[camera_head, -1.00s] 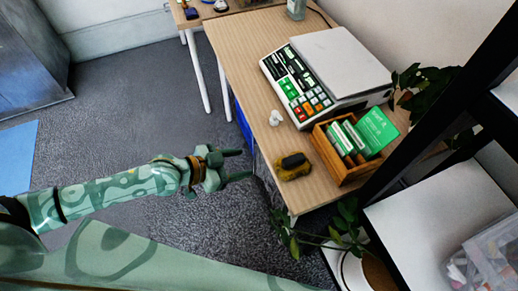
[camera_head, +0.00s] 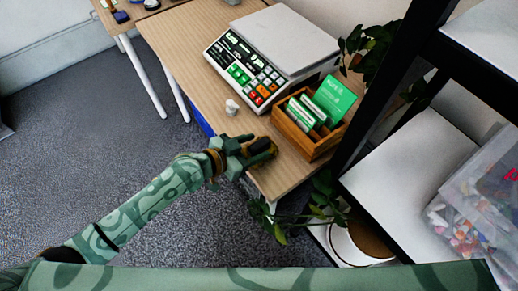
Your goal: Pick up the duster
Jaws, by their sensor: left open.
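The duster (camera_head: 265,159), yellowish-brown with a dark handle on top, lies on the wooden table near its front edge, left of the wooden box. My left gripper (camera_head: 256,148) reaches in from the lower left. It is open, with its fingers at the duster's handle and overlapping it in the picture. The fingers and wrist hide part of the duster, and I cannot tell whether they touch it. My right gripper is not in view.
A wooden box (camera_head: 311,146) of green-and-white cards stands just right of the duster. A small white object (camera_head: 232,107) and a scale (camera_head: 262,58) are behind it. A black-framed shelf (camera_head: 372,110) rises on the right, and plant leaves (camera_head: 321,198) hang near the table's front.

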